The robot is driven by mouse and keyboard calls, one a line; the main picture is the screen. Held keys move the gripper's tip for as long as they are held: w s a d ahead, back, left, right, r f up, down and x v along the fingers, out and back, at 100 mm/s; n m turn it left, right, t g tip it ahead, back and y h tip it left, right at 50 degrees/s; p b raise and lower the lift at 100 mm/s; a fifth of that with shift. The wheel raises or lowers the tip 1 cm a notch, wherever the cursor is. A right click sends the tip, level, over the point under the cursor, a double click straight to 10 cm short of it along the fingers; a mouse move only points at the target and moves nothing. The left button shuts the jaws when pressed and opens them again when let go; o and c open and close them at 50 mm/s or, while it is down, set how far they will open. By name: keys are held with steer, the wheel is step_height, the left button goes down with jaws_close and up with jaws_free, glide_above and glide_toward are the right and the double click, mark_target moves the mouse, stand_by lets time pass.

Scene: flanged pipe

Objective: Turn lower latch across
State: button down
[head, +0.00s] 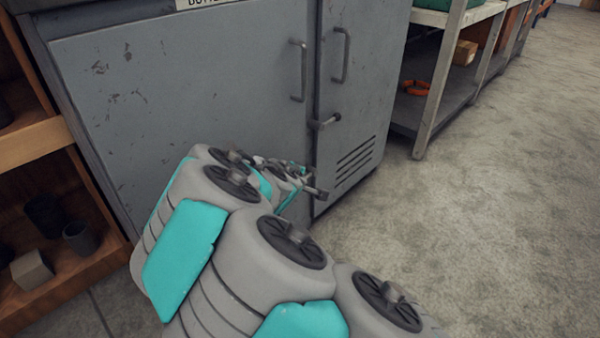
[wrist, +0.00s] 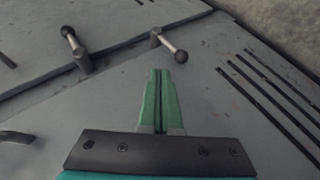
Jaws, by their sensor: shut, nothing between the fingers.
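The lower latch (wrist: 168,45) is a short metal lever with a dark ball end, at the seam between the cabinet doors. In the wrist view its post is by the seam and its ball end lies over the vented door. The upper latch (wrist: 75,48) has its ball end pointing over the other door. It also shows in the head view (head: 325,122). My gripper (wrist: 160,74) is shut and empty, its green fingertips just short of the lower latch, with a gap visible in the picture. In the head view my arm partly hides the gripper and the lower latch (head: 318,193).
The grey cabinet (head: 200,90) has a handle on each door (head: 298,70) and vent slots (head: 354,163) low on the narrow door. A wooden shelf (head: 30,135) stands at left, a metal rack (head: 437,90) at right. The floor (head: 480,220) at right is clear.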

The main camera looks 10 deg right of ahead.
steer(key=shift+v, duration=0.95)
steer(key=shift+s+a+f, duration=0.1)
